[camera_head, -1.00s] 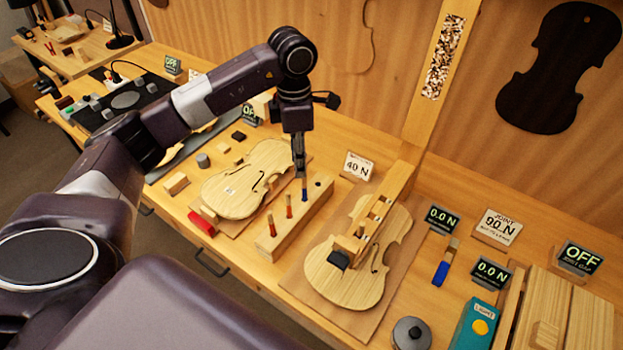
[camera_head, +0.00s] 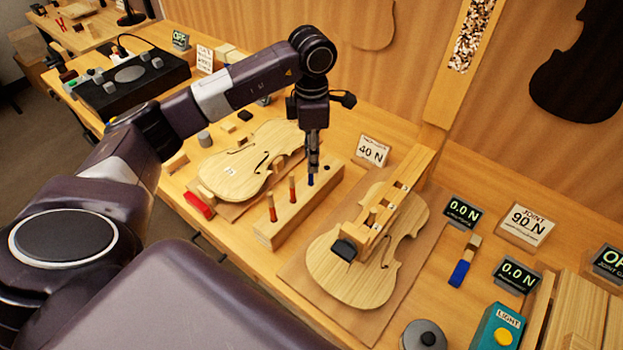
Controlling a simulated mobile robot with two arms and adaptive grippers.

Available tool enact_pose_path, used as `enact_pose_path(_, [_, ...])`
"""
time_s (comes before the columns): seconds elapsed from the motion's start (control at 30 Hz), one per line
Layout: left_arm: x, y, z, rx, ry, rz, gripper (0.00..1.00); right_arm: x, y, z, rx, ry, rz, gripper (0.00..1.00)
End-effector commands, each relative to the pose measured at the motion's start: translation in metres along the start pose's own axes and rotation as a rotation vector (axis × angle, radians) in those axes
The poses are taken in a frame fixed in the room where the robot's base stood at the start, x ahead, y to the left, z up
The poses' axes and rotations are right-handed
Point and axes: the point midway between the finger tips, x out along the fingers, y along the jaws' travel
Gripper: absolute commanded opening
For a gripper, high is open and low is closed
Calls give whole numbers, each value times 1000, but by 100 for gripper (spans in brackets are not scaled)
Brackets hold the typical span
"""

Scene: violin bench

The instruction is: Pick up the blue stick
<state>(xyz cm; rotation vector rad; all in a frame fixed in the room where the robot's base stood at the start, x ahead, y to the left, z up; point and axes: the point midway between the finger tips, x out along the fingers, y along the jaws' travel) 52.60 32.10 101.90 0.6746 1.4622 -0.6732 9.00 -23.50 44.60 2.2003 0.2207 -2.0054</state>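The blue stick (camera_head: 311,180) stands upright in the wooden block (camera_head: 318,197), at the far end of its row. Only its blue lower part shows; its top is hidden by my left gripper (camera_head: 313,165). The fingers point straight down at the stick's upper part. They look close together, but I cannot tell whether they grip it. My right gripper is not in view.
A violin body (camera_head: 250,160) lies left of the block. Another violin plate (camera_head: 350,270) with a wooden fixture (camera_head: 398,205) lies to the right. A small sign reading 40 N (camera_head: 373,150) stands behind the block. A blue-ended wooden piece (camera_head: 460,272) lies farther right.

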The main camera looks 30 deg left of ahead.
Motion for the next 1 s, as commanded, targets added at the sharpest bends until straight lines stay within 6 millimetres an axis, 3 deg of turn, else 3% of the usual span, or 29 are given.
enact_pose_path(0.5, [59, 3, -1, 0, 3, -4, 30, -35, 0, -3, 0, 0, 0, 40])
enact_pose_path(0.8, [67, 4, -1, 0, 1, -1, 30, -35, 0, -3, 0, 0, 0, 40])
enact_pose_path(1.0, [67, 4, 0, 0, 1, -1, 9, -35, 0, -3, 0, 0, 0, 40])
